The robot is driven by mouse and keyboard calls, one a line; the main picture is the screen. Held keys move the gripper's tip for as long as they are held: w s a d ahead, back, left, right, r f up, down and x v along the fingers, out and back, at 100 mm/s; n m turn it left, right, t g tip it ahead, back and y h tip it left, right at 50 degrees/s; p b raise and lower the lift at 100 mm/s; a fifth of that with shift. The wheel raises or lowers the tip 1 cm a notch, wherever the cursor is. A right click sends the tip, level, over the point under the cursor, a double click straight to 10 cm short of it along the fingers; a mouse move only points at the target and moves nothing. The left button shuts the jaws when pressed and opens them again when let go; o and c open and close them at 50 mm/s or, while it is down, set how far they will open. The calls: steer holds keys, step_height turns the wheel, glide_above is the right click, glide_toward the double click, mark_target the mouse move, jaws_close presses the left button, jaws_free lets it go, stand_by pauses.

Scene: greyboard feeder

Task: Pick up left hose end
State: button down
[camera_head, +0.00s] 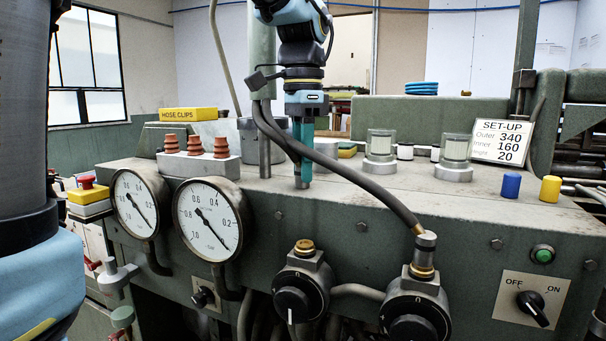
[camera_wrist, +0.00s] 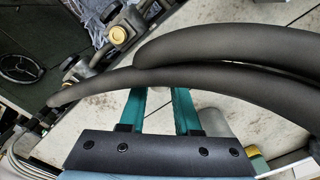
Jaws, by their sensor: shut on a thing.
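My gripper (camera_head: 303,165) points straight down above the machine top, left of centre in the head view. Its teal fingers are shut on the left hose end; a short grey metal tip (camera_head: 303,184) shows just below them. The left dark hose (camera_head: 279,140) runs up and left from the fingers. In the wrist view, the fingers (camera_wrist: 163,105) stand a little apart, and dark hoses (camera_wrist: 220,48) cross in front of their tips, hiding the grip. The right hose (camera_head: 360,182) runs to the right valve fitting (camera_head: 425,258). The left valve's brass top (camera_head: 304,247) has no hose on it.
A vertical metal pipe (camera_head: 263,140) stands left of the gripper. Two glass jars (camera_head: 380,146) and a set-up sign (camera_head: 500,141) stand right. Orange-brown insulators (camera_head: 196,146) and a yellow hose clips box (camera_head: 188,114) are left. Two gauges (camera_head: 208,218) are on the front panel.

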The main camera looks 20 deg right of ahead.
stand_by(0.3)
step_height(320, 180, up, 10)
steer(key=shift+b, duration=0.35)
steer(key=shift+d+f, duration=0.1)
stand_by(0.5)
